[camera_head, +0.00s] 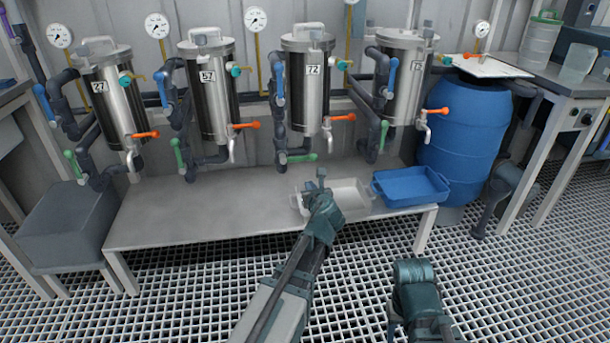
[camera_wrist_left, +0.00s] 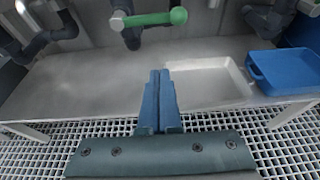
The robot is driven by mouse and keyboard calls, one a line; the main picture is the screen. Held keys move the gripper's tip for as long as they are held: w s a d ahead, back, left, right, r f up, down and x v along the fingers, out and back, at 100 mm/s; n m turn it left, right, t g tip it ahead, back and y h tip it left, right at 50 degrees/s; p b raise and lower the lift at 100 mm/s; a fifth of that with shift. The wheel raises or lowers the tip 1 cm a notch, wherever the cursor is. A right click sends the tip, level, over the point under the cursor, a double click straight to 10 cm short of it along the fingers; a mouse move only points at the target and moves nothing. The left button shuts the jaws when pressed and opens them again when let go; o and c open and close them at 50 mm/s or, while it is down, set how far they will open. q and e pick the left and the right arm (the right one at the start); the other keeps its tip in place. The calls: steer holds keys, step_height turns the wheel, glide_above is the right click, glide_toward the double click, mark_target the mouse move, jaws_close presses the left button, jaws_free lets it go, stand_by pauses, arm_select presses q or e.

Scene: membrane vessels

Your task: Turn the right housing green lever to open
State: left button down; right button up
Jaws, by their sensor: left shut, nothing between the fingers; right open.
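The rightmost steel housing (camera_head: 399,75) stands at the back beside the blue barrel. Its green lever (camera_head: 383,135) points upward along the dark pipe below the housing. My left gripper (camera_head: 321,178) is shut and empty over the bench, below and left of that lever and apart from it. In the left wrist view its closed fingers (camera_wrist_left: 158,92) point toward the back of the bench. A green lever (camera_wrist_left: 178,16) lying sideways shows there beyond them. My right gripper (camera_head: 413,272) is low in front of the bench, far from the lever; its fingers are hard to make out.
Housings 27 (camera_head: 113,95), 57 (camera_head: 212,90) and 72 (camera_head: 308,85) stand left of the right one, with orange and blue handles. A white tray (camera_head: 349,205) and a blue tray (camera_head: 412,187) lie on the bench (camera_head: 160,218). A blue barrel (camera_head: 465,140) stands at right.

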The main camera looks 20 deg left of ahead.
mark_target(299, 159)
arm_select(q)
steer(key=shift+w, duration=0.1)
steer(key=b+x, duration=0.4)
steer(key=x, duration=0.6)
step_height(299, 159, up, 4)
steer(key=p, duration=0.4)
steer(key=shift+p, duration=0.35)
steer(key=shift+s, duration=0.2)
steer(key=shift+r+n, duration=0.2)
steer(key=shift+n, duration=0.1)
